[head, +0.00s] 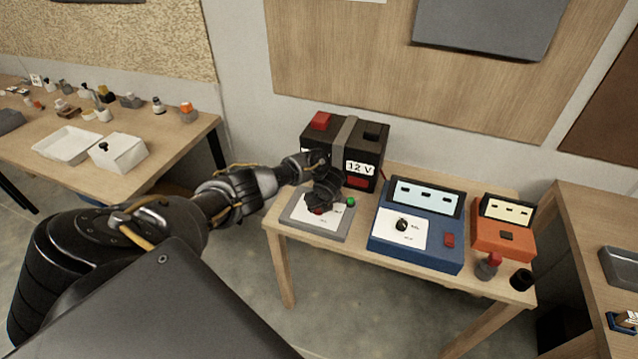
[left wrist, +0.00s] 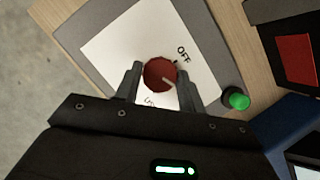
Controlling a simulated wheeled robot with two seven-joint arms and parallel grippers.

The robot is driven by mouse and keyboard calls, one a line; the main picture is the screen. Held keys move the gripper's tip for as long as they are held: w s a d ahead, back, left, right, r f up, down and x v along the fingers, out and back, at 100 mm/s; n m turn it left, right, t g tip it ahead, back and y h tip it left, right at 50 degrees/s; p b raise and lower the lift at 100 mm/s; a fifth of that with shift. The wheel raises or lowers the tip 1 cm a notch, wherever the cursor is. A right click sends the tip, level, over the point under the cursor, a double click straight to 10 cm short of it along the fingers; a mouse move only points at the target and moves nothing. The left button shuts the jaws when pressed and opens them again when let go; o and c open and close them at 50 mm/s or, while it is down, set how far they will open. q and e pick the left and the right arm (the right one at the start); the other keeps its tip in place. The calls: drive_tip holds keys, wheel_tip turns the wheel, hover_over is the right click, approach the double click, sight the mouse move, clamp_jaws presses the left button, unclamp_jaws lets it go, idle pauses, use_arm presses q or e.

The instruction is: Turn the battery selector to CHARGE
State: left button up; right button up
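The battery selector is a grey box (head: 340,232) with a white plate on the small table in the head view. In the left wrist view its red knob (left wrist: 158,70) has a white pointer line toward the lower right, between the OFF label (left wrist: 183,52) and a second, partly hidden label (left wrist: 150,102). My left gripper (left wrist: 160,75) is over the box, with one finger on each side of the knob and the knob filling the space between them. It looks shut on the knob. The head view shows this gripper (head: 322,200) largely covering the knob. My right gripper is not in view.
A black 12 V battery (head: 372,150) stands right behind the box. A green button (left wrist: 238,99) is on the box's corner. A blue meter unit (head: 415,250) and an orange unit (head: 503,243) stand to the right. A bench (head: 185,145) with small items is at left.

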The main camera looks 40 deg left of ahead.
use_arm(q)
drive_tip(key=o, duration=0.4)
drive_tip(key=p+v, duration=0.5)
drive_tip(key=v, duration=0.6)
drive_tip(key=shift+f, duration=0.15)
